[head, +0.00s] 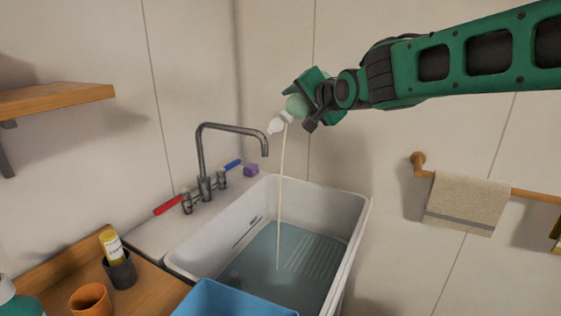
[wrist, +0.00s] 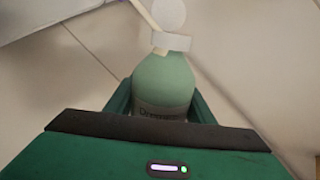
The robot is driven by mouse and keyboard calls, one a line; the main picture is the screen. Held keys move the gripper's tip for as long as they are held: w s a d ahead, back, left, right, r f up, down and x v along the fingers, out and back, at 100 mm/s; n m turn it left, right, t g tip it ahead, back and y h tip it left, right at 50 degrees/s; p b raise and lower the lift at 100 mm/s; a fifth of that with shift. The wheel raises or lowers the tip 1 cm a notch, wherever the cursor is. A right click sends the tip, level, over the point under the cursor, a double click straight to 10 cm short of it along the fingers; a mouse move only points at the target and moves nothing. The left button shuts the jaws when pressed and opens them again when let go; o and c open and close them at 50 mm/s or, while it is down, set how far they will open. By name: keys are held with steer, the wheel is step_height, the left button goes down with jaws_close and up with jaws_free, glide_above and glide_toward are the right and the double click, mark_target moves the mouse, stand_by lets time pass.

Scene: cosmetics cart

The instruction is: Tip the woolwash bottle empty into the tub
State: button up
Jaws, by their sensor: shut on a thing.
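My gripper (head: 307,103) is shut on a pale green bottle (head: 295,107) with a white neck, high above the tub. The bottle is tilted with its white mouth end down and to the left. A thin cream stream (head: 281,190) falls from it into the white tub (head: 312,203), meeting the water inside. In the wrist view, the bottle (wrist: 164,80) sits between the green fingers, with the white collar and the stream beyond it.
A grey tap (head: 202,160) stands at the tub's back left, near a red-handled thing (head: 169,204) and a purple block (head: 251,170). A blue container (head: 235,299) is in front. An orange cup (head: 90,300) and a dark cup (head: 121,271) stand on the wooden counter. A towel (head: 467,205) hangs right.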

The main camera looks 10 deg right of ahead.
steer(key=shift+s+a+r+n+t+h, duration=0.25)
steer(key=shift+a+r+n+h, duration=0.2)
steer(key=shift+n, duration=0.25)
stand_by(1.3)
steer(key=shift+d, duration=0.15)
stand_by(4.0)
step_height(320, 180, down, 12)
steer(key=w+d+m+g+y+b, duration=0.1)
steer(key=m+y+b, duration=0.6)
steer(key=m, duration=1.3)
steer(key=shift+w+d+g+y, duration=0.35)
steer(key=shift+d+g+y, duration=0.2)
steer(key=shift+y, duration=0.7)
